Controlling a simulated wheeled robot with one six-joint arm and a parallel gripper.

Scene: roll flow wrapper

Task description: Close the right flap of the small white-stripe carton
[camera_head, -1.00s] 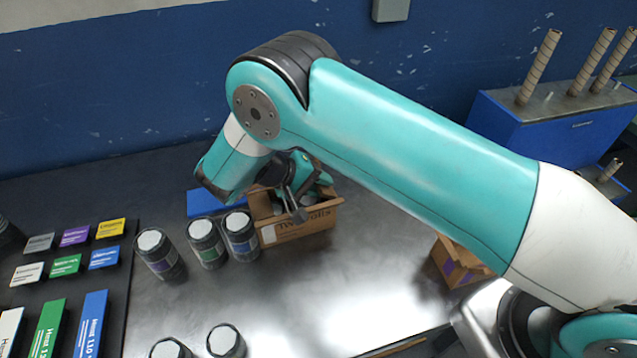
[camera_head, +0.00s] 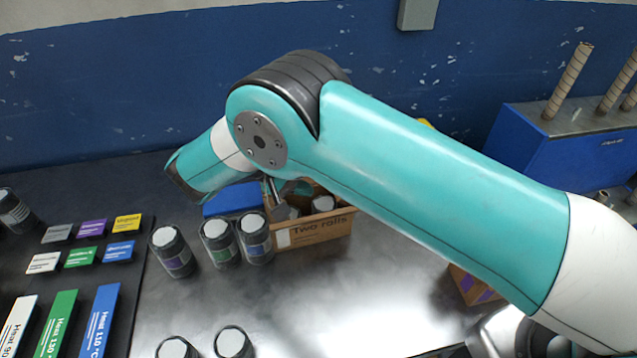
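The small carton (camera_head: 318,232) is brown cardboard, marked "Two rolls", with a white patch at the left of its front face. It stands open-topped on the dark bench, with rolls showing inside. My arm crosses above its back and right side, so I cannot make out the right flap. My gripper (camera_head: 273,189) shows only in part, as thin dark metal under my arm at the carton's back left. Its fingertips are mostly hidden, and I cannot see whether it touches the carton.
Several dark rolls stand left of the carton, the nearest (camera_head: 255,240) close against it. A blue block (camera_head: 232,200) lies behind them. Another carton with a purple mark (camera_head: 472,287) is at the right, partly under my arm. Colour-labelled blocks (camera_head: 91,228) lie at left.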

